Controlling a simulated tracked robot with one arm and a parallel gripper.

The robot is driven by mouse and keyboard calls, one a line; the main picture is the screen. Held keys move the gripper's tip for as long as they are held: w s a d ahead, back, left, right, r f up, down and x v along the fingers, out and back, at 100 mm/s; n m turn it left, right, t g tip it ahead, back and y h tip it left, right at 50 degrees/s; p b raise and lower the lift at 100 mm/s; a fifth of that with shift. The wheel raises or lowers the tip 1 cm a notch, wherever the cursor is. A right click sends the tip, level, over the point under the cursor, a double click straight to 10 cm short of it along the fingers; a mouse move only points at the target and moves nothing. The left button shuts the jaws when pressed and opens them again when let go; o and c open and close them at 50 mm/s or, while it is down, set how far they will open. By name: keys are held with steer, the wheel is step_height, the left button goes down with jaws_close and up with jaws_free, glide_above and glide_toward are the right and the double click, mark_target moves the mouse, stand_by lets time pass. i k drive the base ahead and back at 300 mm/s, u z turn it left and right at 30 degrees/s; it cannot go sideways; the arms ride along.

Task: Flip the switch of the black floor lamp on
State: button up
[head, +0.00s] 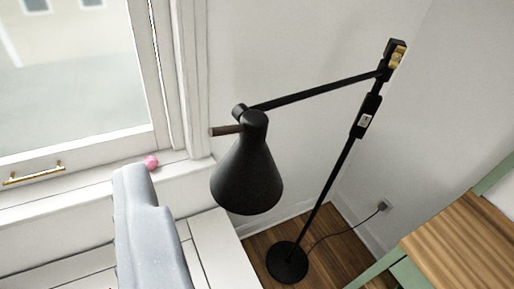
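The black floor lamp (258,180) stands in the corner right of the window, its cone shade pointing down. Its long arm runs up right to a joint with a brass-coloured knob (398,57). The slanting pole carries a black box with a small pale switch (366,120) on it, below the joint. The round base (287,262) rests on the floor. No glow shows at the shade; its inside is hidden. A smooth grey part, seemingly my gripper (134,175), rises at lower left, left of the shade and well away from the switch. I cannot make out separate fingers.
A wooden table (462,235) with green edges stands at lower right. A cord runs from the lamp base to a wall outlet (384,205). A pink ball (151,162) sits on the window sill. The shade and arm hang between the grey part and the switch.

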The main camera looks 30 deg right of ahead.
mark_target(365, 120)
steer(key=z, duration=1.1)
steer(key=k, duration=0.9)
steer(key=z, duration=0.1)
steer(key=i, duration=1)
